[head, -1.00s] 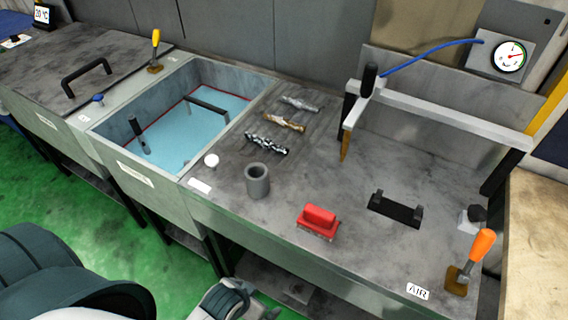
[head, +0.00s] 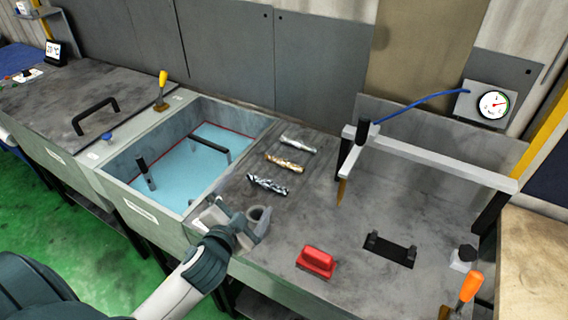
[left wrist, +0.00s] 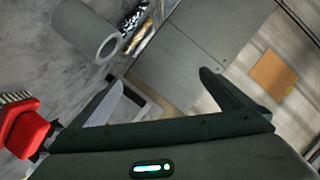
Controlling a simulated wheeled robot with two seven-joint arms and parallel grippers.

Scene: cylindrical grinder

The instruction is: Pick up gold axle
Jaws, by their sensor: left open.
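The gold axle (head: 285,163) lies on the grey bench between a silver axle (head: 298,143) above it and a dark patterned axle (head: 268,185) below it. In the left wrist view, part of the gold axle (left wrist: 141,38) shows beyond the grey hollow cylinder (left wrist: 88,32). My left gripper (head: 238,212) is open and empty, over the bench's front edge by the cylinder, nearer to me than the axles and apart from them. Its two fingers (left wrist: 163,80) are spread in the left wrist view. My right gripper is not in view.
A basin (head: 130,172) of blue liquid lies left of the axles. A red-handled brush (head: 317,260) and a black holder (head: 390,250) stand to the right. A raised bar (head: 440,160) crosses the bench at the back right. The bench between the axles and the bar is clear.

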